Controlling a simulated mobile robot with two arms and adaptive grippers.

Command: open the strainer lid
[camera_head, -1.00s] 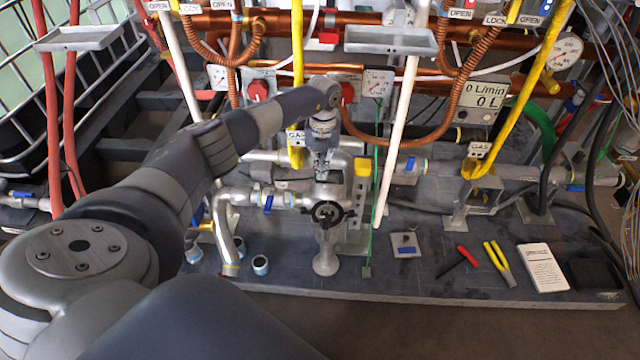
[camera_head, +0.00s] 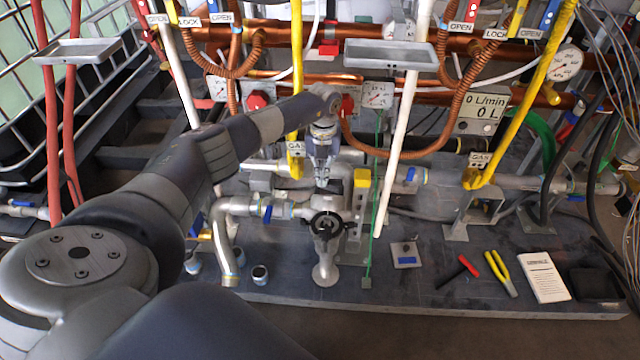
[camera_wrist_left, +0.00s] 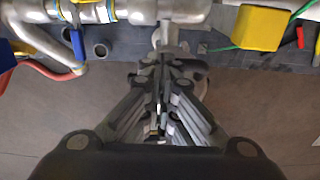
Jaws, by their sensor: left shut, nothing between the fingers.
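The strainer (camera_head: 325,268) is a silver pipe fitting angled down towards the front of the grey skid. A black round handwheel-like part (camera_head: 327,225), apparently its lid, sits on it. My left gripper (camera_head: 322,184) points down and appears just above and behind this black part in the head view, with a visible gap between them in the picture. Its fingers are shut and empty. In the left wrist view the closed fingers (camera_wrist_left: 160,68) cover most of the fitting, and only part of the silver strainer (camera_wrist_left: 167,35) shows beyond them. My right gripper is out of view.
A yellow block (camera_head: 361,180) and a white pole (camera_head: 398,150) stand close to the right of the gripper. A blue-handled valve (camera_head: 268,209) is at the left.

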